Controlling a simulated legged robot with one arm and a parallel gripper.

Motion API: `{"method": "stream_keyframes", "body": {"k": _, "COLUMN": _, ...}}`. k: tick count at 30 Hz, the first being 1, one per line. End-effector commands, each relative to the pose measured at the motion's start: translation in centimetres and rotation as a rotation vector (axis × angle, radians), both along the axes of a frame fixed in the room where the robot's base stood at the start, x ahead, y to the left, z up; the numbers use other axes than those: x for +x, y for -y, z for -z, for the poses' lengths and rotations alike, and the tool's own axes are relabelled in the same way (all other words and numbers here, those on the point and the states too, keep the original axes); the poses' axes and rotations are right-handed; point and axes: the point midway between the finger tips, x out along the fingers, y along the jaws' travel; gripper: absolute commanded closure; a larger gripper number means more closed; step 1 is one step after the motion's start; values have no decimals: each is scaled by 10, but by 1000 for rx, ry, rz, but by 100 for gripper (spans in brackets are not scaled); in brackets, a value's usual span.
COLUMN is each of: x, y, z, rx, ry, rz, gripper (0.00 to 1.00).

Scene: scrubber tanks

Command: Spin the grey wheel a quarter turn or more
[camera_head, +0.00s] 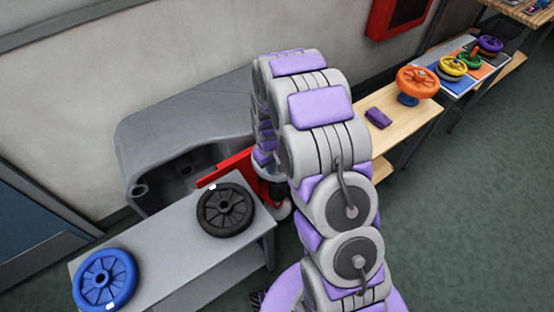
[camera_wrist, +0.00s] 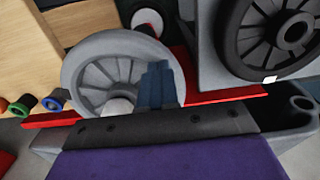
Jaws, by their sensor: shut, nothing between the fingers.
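The grey wheel (camera_wrist: 90,62) fills the left middle of the wrist view, with spokes and a thick pale rim. In the head view it is mostly hidden by my arm; a grey rounded edge beside the red bar may be part of it. My gripper (camera_wrist: 158,70) is shut and empty, its dark blue fingers together. In the wrist view the fingers overlap the right part of the grey wheel, near the rim. I cannot tell whether they touch it. In the head view my gripper is hidden behind my arm.
A black wheel (camera_head: 226,209) and a blue wheel (camera_head: 104,280) are on a grey bench (camera_head: 165,252). A red bar (camera_head: 228,168) lies near the grey tank (camera_head: 190,125).

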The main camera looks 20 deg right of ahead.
Motion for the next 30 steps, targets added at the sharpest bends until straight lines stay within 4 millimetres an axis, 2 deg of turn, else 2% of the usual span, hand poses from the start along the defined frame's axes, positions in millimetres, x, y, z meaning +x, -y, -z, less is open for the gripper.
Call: {"method": "stream_keyframes", "body": {"k": 30, "x": 0, "y": 1, "z": 11, "rx": 0, "ry": 1, "rz": 0, "gripper": 100}}
